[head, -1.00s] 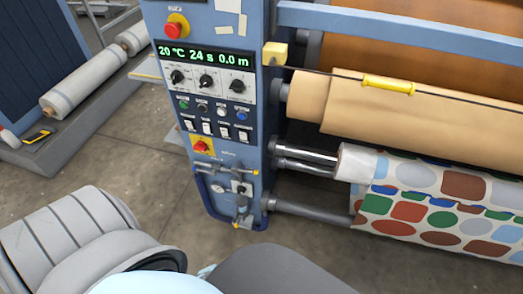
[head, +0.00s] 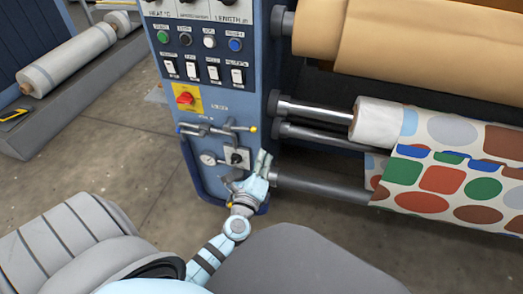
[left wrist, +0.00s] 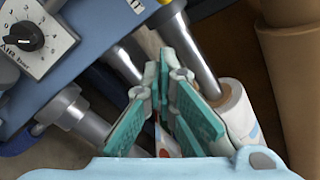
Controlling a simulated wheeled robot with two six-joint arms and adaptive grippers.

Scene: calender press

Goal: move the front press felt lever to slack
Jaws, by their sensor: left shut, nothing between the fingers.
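On the lower part of the blue press panel is a horizontal lever assembly (head: 216,130) with a yellow tip at its right and a blue tip at its left. I cannot tell from the labels which part is the front press felt lever. My left gripper (head: 264,160) is shut and empty, below and right of the yellow tip, beside the panel's right edge. My right gripper is not in view.
A black knob plate (head: 236,158) and a round gauge (head: 208,159) sit just below the lever assembly. A red switch (head: 185,98) is above. Metal shafts (head: 318,112) and a patterned fabric roll (head: 440,160) are to the right.

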